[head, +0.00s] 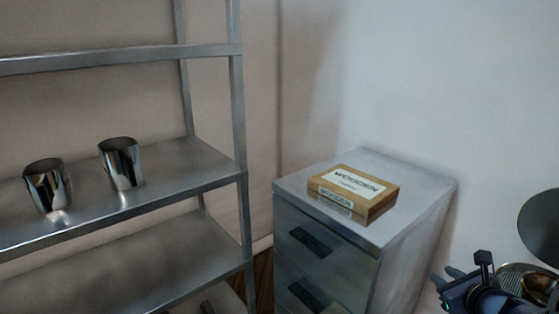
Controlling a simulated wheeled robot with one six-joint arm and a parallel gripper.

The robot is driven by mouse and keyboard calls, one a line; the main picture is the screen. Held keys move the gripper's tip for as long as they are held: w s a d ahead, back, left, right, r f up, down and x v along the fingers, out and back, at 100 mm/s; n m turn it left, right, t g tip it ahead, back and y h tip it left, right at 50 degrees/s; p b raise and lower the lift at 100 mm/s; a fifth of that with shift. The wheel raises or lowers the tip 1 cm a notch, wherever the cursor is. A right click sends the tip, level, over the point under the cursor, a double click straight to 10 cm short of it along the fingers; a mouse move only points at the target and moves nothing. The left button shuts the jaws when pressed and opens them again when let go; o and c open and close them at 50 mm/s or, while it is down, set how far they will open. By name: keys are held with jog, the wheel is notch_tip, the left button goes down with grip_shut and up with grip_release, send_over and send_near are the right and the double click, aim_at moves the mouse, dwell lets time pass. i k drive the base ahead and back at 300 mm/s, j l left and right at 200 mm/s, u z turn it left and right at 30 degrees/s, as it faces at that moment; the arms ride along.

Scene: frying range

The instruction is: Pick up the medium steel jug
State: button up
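Two shiny steel jugs stand upright on the middle shelf at the left in the head view. One steel jug (48,186) is farther left and nearer the shelf's front edge. The other steel jug (121,163) stands to its right and looks slightly taller. I cannot tell for sure which one is the medium jug. My gripper (447,278) shows at the bottom right, beside the drawer cabinet and far from both jugs. It is partly cut off by the frame, and whether its fingers are apart is unclear.
The metal shelf rack (190,163) has an upright post (240,130) at its right. The shelf right of the jugs is bare.

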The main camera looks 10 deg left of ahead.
aim_at(47, 181)
jog(key=u, duration=0.95)
jog(key=i+u, duration=0.1)
jog(key=u, duration=0.4)
jog(key=i+u, duration=0.1)
jog(key=u, duration=0.4)
